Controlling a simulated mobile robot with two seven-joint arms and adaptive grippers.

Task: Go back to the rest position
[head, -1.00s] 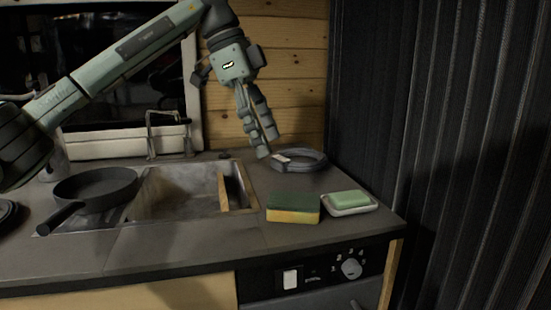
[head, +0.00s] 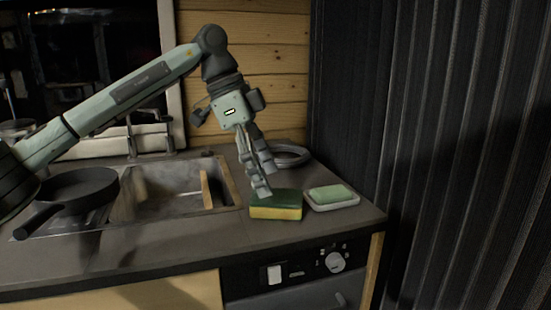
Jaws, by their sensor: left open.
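My left gripper (head: 263,191) points downward above the right part of the counter. Its fingers are open and nothing is seen between them. The fingertips overlap the back edge of the green and yellow sponge (head: 276,212) in the head view; I cannot tell whether they touch it. The left arm reaches in from the left over the pan and sink. My right gripper is not in view.
A green soap bar on a white dish (head: 332,204) lies right of the sponge. A dark coil (head: 292,154) lies behind the gripper. The sink (head: 170,192) and a black pan (head: 80,190) are to the left. A black curtain (head: 430,130) hangs at right.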

